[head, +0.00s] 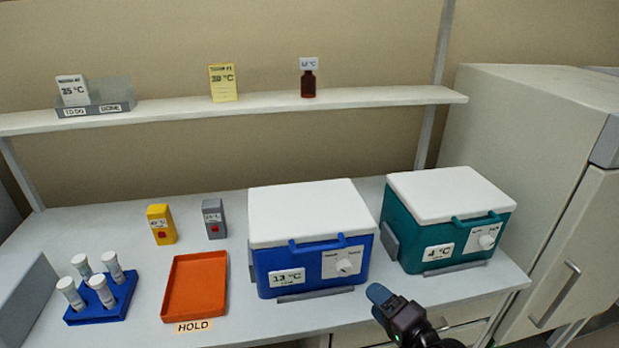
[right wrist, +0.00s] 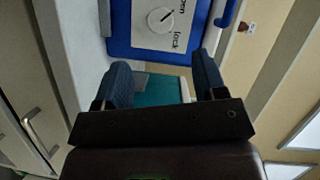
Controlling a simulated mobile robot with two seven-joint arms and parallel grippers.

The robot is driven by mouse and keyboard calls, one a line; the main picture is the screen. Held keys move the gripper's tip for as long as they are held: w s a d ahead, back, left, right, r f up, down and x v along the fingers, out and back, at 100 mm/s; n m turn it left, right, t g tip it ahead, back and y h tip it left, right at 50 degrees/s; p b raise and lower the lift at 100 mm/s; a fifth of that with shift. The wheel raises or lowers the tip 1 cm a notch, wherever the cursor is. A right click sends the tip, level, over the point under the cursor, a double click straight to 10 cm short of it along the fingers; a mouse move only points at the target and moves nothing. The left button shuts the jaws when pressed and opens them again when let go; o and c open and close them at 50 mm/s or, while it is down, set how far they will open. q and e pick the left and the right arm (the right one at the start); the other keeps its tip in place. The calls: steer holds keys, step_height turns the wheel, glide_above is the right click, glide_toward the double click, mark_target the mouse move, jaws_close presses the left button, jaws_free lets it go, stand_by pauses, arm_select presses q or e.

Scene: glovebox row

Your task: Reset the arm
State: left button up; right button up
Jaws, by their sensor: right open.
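My right gripper (head: 381,301) is in front of the bench's front edge, below and between the two cooler boxes. In the right wrist view its two blue-padded fingers (right wrist: 163,85) stand apart with nothing between them. The blue cooler (head: 310,238) with a white lid and a 13 °C label is closed and lies beyond the fingers; its dial panel also shows in the right wrist view (right wrist: 160,20). The teal cooler (head: 448,220) with a 4 °C label is closed, to the right. My left gripper is not in view.
An orange HOLD tray (head: 194,287) is empty. A blue rack (head: 103,302) holds several white-capped tubes. A yellow device (head: 161,224) and a grey device (head: 214,219) stand behind. A shelf (head: 270,104) carries cards and a brown bottle (head: 308,84). A tall cabinet (head: 540,170) stands right.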

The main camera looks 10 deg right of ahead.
steer(key=s+d+f+n+g+h, duration=0.2)
steer(key=s+d+f+n+h, duration=0.1)
steer(key=s+f+n, duration=0.2)
steer(key=s+d+f+n+g+h+b, duration=0.1)
steer(key=s+d+f+n+h, duration=0.2)
steer(key=s+f+n, duration=0.3)
steer(key=s+f+h, duration=0.1)
steer(key=s+f, duration=0.2)
steer(key=s, duration=0.2)
steer(key=shift+s+f+g+b, duration=0.2)
steer(key=shift+s+g+b, duration=0.1)
steer(key=shift+s+g, duration=0.1)
steer(key=shift+d, duration=0.1)
